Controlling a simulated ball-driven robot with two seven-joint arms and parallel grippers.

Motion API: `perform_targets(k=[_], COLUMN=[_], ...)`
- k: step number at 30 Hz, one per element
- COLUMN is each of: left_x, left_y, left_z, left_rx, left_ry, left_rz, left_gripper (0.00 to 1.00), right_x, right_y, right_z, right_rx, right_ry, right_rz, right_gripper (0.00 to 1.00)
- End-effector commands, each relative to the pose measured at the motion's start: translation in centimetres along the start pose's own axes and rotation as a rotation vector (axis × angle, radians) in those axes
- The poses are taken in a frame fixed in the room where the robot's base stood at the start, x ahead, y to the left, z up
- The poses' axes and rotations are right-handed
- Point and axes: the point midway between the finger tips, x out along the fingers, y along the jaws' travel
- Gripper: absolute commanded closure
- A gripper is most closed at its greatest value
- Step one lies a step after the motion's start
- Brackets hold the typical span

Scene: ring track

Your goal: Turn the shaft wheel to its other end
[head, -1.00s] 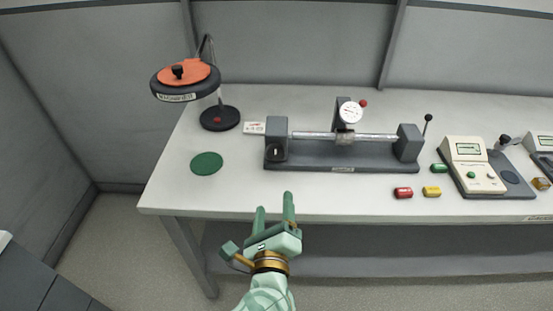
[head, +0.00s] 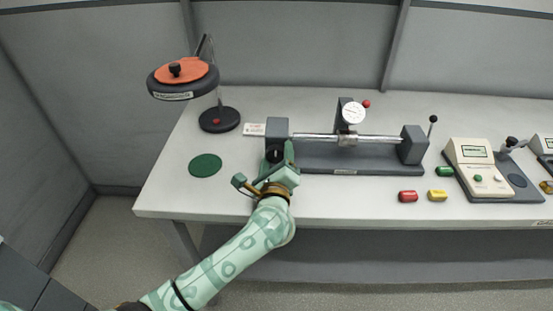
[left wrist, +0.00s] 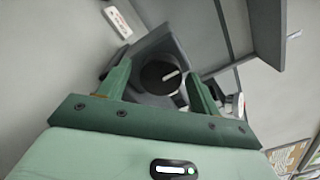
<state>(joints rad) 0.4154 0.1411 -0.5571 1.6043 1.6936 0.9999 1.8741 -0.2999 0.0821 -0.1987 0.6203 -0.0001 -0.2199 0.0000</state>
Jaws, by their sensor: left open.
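The shaft wheel is a round black knob with a pale line on it (left wrist: 161,77), on the front of the fixture's left block (head: 277,127). In the head view the knob (head: 275,155) is partly covered by my left gripper (head: 279,158). The left gripper is open. In the left wrist view its two green fingers (left wrist: 158,82) stand either side of the knob with gaps visible; I cannot tell whether the tips reach past its face. A bright shaft (head: 378,138) runs from the left block to the right block (head: 412,145). My right gripper is not in view.
A dial gauge (head: 353,113) stands over the shaft. A magnifier lamp (head: 183,80) and a green disc (head: 205,165) are at the left.

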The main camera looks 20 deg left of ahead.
Motion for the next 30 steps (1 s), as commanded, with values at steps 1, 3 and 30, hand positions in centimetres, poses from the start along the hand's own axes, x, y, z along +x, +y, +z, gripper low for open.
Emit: perform_targets(k=[1,3,30], left_x=[0.0,0.0,-0.1], left_y=[0.0,0.0,0.0], left_z=[0.0,0.0,0.1], left_rx=[0.0,0.0,0.215], left_ry=[0.0,0.0,0.001], left_rz=[0.0,0.0,0.003], left_gripper=[0.36,0.36,0.81], right_x=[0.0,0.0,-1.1], right_y=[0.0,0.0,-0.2], right_z=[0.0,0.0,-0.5], right_rx=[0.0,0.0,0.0], right_ry=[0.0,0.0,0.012], right_rz=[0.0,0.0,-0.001], right_gripper=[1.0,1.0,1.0])
